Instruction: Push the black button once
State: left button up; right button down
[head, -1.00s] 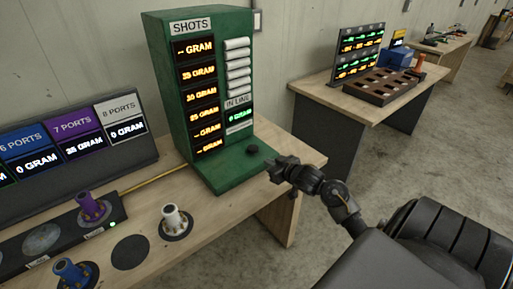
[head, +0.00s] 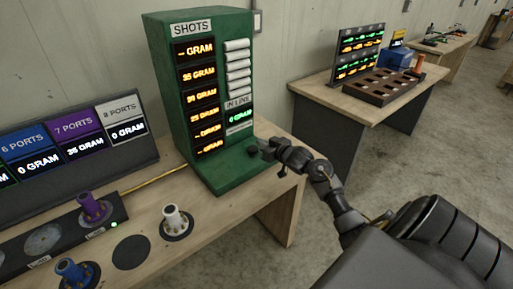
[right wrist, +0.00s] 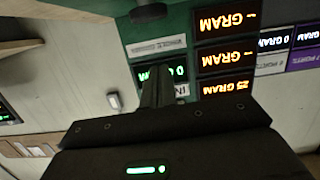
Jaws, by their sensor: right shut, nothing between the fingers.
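The black button (head: 252,151) is a small dark knob on the base ledge of the green SHOTS cabinet (head: 219,180). In the right wrist view the button (right wrist: 148,12) shows as a dark round shape at the top edge, on the green surface. My right gripper (head: 262,146) is shut and empty, with its tip close beside the button on its right. Whether it touches the button I cannot tell. In the right wrist view the gripper (right wrist: 157,80) points up towards the button. My left gripper is not in view.
The cabinet stands on a wooden table (head: 210,216) with a ports display (head: 80,142), a white peg (head: 174,219) and purple and blue pegs to the left. A second table (head: 360,103) with a brown tray stands behind at right. Open floor lies between.

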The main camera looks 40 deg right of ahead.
aim_at(253, 149)
jog(key=x, duration=0.3)
jog(key=shift+w, duration=0.45)
notch_tip(253, 149, down, 2)
jog(key=shift+w+f+p, duration=0.15)
jog(key=shift+f+p, duration=0.1)
jog(key=shift+p, duration=0.15)
jog(key=shift+f, duration=0.9)
